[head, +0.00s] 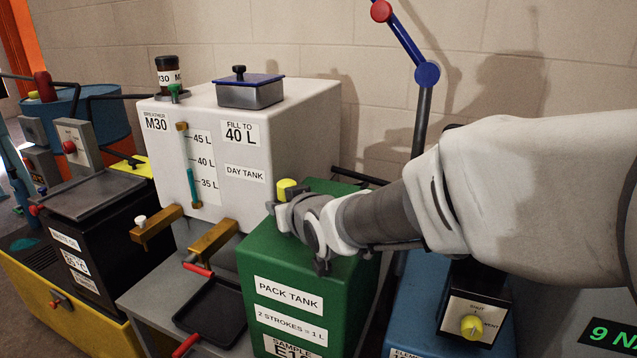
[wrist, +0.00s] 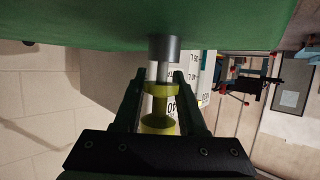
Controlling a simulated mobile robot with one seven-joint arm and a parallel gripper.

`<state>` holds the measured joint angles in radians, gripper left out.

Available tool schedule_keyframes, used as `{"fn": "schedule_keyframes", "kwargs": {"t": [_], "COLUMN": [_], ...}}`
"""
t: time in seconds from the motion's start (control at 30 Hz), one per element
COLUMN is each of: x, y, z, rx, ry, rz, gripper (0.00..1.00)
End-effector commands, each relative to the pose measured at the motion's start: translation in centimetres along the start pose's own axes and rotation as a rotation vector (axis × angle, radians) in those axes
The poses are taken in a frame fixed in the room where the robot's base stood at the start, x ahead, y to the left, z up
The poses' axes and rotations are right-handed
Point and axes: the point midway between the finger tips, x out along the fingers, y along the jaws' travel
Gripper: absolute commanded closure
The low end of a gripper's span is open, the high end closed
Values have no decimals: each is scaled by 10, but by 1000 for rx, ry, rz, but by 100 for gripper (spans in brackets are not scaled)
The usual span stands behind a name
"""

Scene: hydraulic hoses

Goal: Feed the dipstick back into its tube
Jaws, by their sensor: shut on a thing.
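The dipstick has a yellow handle (wrist: 158,125) with a yellow collar, and a pale metal rod (wrist: 163,71). My gripper (wrist: 160,86) is shut on the handle, one dark finger on each side. The short grey tube (wrist: 164,47) stands on the green pack tank (wrist: 90,22). The rod lines up with the tube and meets its mouth; a short length shows between tube and collar, and how deep it goes is hidden. In the head view, the yellow handle top (head: 286,187) shows above my gripper (head: 287,212), over the top of the pack tank (head: 258,262); the tube is hidden there.
The white day tank (head: 245,150) stands behind and left of the pack tank, with brass taps (head: 213,240) and a black tray (head: 212,312) in front. A blue unit (head: 425,315) is at right. A blue jointed lever (head: 427,74) rises behind my arm.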

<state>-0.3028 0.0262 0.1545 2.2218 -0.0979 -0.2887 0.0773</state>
Motion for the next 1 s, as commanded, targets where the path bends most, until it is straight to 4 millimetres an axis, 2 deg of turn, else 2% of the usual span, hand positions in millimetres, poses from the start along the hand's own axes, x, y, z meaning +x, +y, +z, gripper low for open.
{"fn": "schedule_keyframes", "kwargs": {"t": [0.37, 0.4, 0.57, 0.6, 0.87, 1.0], "x": [4, 4, 4, 4, 3, -4], "y": [0, 0, 0, 0, 0, 0], "z": [10, 9, 9, 9, 9, 7], "rx": [0, 0, 0, 0, 0, 0], "ry": [1, 1, 0, 0, -1, 1], "rz": [0, 0, 0, 0, 0, 1], "gripper": [100, 56, 27, 25, 25, 25]}}
